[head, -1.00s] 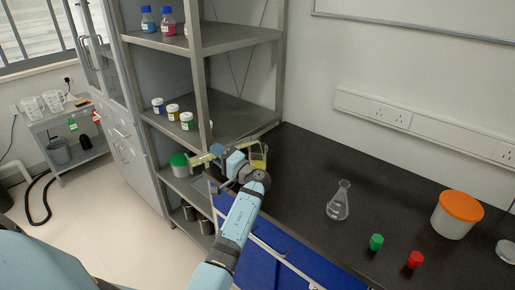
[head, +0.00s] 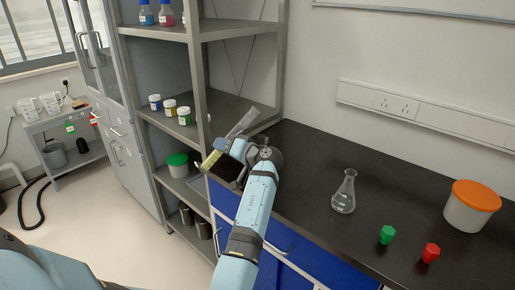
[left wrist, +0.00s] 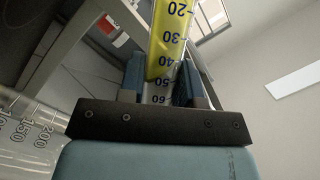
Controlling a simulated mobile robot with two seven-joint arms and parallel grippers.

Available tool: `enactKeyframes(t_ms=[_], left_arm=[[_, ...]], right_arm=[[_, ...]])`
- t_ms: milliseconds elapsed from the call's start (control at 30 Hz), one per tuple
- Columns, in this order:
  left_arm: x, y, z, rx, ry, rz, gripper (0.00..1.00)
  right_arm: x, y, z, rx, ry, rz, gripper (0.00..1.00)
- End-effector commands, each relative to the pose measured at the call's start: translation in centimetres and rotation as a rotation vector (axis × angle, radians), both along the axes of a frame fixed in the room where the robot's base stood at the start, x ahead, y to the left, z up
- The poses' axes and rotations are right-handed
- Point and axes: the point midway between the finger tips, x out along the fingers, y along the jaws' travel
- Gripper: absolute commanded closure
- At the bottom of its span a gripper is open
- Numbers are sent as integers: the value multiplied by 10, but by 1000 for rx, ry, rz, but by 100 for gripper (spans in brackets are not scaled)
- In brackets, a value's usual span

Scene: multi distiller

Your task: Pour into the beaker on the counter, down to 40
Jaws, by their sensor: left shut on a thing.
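My left gripper (head: 230,150) is shut on a clear graduated cylinder (head: 243,121) holding yellow liquid. The cylinder is tilted, with its clear end up to the right and its yellow end down to the left. In the left wrist view the cylinder (left wrist: 167,38) stands between the fingers (left wrist: 160,84), with marks from 20 to 60; yellow reaches to about the 40 to 50 marks. The beaker (left wrist: 28,132) shows at the lower left of that view, with marks 100, 150 and 200. In the head view the beaker is hidden behind my gripper. My right gripper is out of view.
On the black counter (head: 310,165) stand a conical flask (head: 344,193), a green stopper (head: 387,235), a red stopper (head: 431,252) and an orange-lidded white tub (head: 471,207). A metal shelf (head: 200,70) with jars and bottles stands close to my left gripper.

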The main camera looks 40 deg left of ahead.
Motion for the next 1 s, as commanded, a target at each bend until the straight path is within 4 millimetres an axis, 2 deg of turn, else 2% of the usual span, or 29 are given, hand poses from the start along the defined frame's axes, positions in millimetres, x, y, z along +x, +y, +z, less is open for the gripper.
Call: enactKeyframes(t_ms=[33,300,533,733,1000], left_arm=[[5,-2,-2,-21,-53,0,100],[18,-8,9,-164,-378,-1,100],[27,-12,10,-281,-645,-2,100],[33,-14,22,-333,-767,-2,100],[35,-15,25,-349,-806,-2,100]], right_arm=[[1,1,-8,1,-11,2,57],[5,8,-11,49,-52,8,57],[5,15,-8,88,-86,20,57],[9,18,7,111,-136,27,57],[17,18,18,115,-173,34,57]])
